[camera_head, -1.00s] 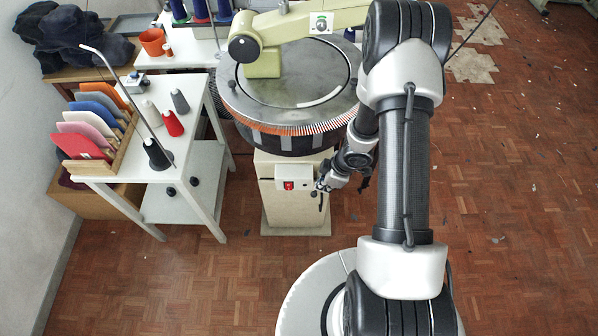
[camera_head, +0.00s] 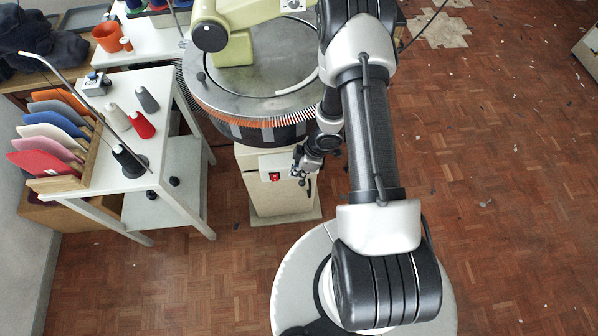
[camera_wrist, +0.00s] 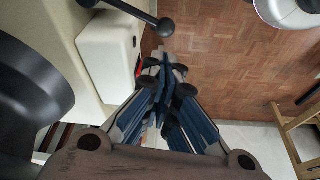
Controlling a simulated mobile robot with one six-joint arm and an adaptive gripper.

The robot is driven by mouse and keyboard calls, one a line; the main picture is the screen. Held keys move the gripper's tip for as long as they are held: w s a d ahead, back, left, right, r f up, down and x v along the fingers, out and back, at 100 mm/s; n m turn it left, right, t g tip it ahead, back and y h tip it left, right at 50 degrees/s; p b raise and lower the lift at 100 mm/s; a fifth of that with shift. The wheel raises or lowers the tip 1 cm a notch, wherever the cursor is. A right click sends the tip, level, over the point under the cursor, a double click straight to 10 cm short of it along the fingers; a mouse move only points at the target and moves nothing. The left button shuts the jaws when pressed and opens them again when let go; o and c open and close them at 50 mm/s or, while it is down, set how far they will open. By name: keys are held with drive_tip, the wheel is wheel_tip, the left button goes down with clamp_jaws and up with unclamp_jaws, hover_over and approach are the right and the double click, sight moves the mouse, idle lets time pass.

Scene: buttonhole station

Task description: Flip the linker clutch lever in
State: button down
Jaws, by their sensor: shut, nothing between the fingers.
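The linker (camera_head: 262,85) is a round grey dial machine with a ring of orange-and-white points, on a cream pedestal. The clutch lever (camera_head: 308,188) shows as a small dark bar right of the switch box (camera_head: 272,175). In the wrist view, the lever (camera_wrist: 132,10) is a black rod ending in a ball knob (camera_wrist: 166,27), above the white switch box (camera_wrist: 107,55). My gripper (camera_head: 298,172) is beside the box, close to the lever. In the wrist view, my gripper's blue-padded fingers (camera_wrist: 166,70) are shut and empty, below the knob with a visible gap.
A white side table (camera_head: 165,88) with yarn cones and a rack of coloured panels (camera_head: 55,135) stands left of the linker. A wooden frame (camera_wrist: 292,130) shows at lower right in the wrist view. The parquet floor at right is open, with scattered scraps.

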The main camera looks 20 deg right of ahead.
drive_tip(key=b+x, duration=0.2)
drive_tip(key=x, duration=0.4)
drive_tip(key=shift+f+b, duration=0.2)
drive_tip(key=shift+b, duration=0.2)
drive_tip(key=shift+a, duration=0.1)
